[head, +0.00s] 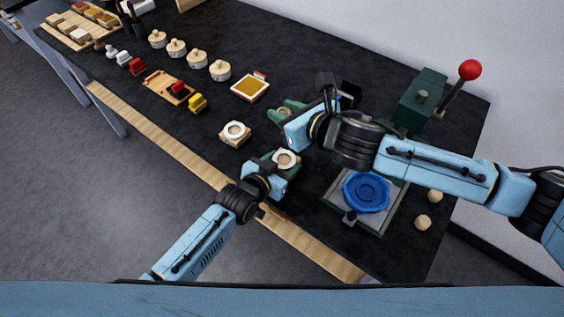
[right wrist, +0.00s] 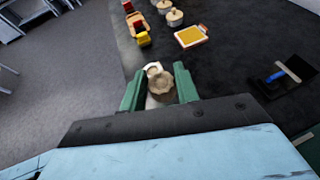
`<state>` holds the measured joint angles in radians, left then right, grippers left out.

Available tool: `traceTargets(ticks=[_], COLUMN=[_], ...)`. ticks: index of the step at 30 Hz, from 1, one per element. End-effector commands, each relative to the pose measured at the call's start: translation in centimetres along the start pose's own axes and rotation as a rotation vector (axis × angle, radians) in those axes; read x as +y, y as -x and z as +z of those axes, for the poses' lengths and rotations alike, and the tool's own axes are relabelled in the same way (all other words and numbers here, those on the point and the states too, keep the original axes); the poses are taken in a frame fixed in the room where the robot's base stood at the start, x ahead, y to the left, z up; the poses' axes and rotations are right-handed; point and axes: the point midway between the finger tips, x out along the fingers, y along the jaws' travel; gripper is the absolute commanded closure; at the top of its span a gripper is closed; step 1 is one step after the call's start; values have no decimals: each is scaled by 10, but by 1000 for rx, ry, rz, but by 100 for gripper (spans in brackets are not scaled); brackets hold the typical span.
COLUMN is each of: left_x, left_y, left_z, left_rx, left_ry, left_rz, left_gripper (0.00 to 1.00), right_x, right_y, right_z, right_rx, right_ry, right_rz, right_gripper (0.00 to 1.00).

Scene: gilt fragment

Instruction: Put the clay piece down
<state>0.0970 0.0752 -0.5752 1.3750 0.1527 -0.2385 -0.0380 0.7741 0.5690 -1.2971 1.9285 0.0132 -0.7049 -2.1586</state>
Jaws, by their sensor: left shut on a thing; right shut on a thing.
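My left gripper (head: 283,160) is the lower one in the head view, near the table's front edge. Its green fingers are shut on a small cream round piece (head: 286,159), which looks like clay. My right gripper (head: 287,110) is farther back over the table. In the right wrist view its two green fingers (right wrist: 158,84) are shut on a beige scalloped piece (right wrist: 161,83); in the head view this piece is mostly hidden. I cannot tell for sure which held piece the task means, nor whether either touches the table.
A wooden block with a white ring (head: 235,131) stands left of my grippers. A blue dish (head: 366,192), clay balls (head: 407,196) and a green press with a red-knobbed lever (head: 420,98) are at right. Several round wooden stamps (head: 197,58) stand at back left.

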Motion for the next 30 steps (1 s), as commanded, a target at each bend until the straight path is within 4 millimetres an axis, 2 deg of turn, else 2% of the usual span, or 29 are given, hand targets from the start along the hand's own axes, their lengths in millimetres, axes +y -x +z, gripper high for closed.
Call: traceTargets(ticks=[6,11,21,30], left_x=[0,0,0,0], left_y=[0,0,0,0], left_z=[0,0,0,1], left_rx=[-1,-1,-1,-1], left_ry=[0,0,0,0], left_rz=[0,0,0,0], left_gripper=[63,63,63,63], right_x=[0,2,-1,-1], right_y=[-1,-10,-20,-35], right_z=[-1,-9,-45,-90], right_rx=[-2,-21,-11,2], right_ry=[5,41,125,125], right_rz=[6,72,277,309], right_gripper=[91,91,91,91])
